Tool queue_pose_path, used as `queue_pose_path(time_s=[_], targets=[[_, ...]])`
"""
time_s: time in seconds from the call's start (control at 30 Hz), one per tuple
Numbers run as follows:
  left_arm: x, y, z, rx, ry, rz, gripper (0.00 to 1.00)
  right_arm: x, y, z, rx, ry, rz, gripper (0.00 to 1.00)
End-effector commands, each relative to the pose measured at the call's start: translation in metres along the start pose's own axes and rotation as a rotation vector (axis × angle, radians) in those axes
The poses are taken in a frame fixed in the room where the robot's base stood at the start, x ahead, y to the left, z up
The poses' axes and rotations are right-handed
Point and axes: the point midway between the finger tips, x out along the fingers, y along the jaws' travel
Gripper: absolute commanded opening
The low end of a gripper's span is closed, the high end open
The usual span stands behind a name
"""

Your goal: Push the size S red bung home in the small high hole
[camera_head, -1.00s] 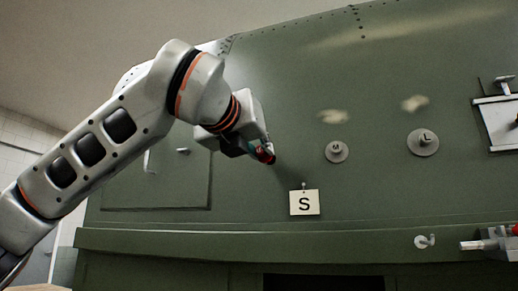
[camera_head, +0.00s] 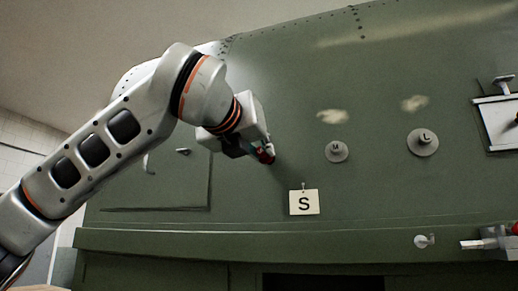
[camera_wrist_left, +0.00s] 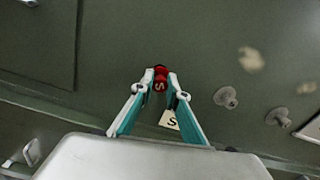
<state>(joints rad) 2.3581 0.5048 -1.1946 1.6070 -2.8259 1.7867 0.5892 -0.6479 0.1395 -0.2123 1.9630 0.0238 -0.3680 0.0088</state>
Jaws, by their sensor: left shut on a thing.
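My left gripper (camera_head: 262,153) is shut on the red bung (camera_head: 267,156) and holds it at the green fuselage skin (camera_head: 380,190), up and left of the S tag. In the left wrist view the bung (camera_wrist_left: 160,78) sits between the two fingertips (camera_wrist_left: 160,88), and an S shows on it. The small high hole is not visible; the bung and fingers cover that spot. I cannot tell how far the bung is in, or if it touches the skin. My right gripper is not in view.
The white S tag (camera_head: 304,202) hangs below right of the gripper. Grey plugs marked M (camera_head: 337,151) and L (camera_head: 423,142) sit to the right. A panel door (camera_head: 170,185) is on the left. A ledge (camera_head: 300,243) runs below. A metal fixture (camera_head: 488,243) is at lower right.

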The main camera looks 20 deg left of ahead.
Motion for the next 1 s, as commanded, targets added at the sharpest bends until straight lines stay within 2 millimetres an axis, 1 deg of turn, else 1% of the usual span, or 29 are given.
queue_pose_path(time_s=[1.0], targets=[[0.018,0.000,-0.001,0.000,0.001,0.000,0.00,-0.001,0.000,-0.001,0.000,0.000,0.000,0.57]])
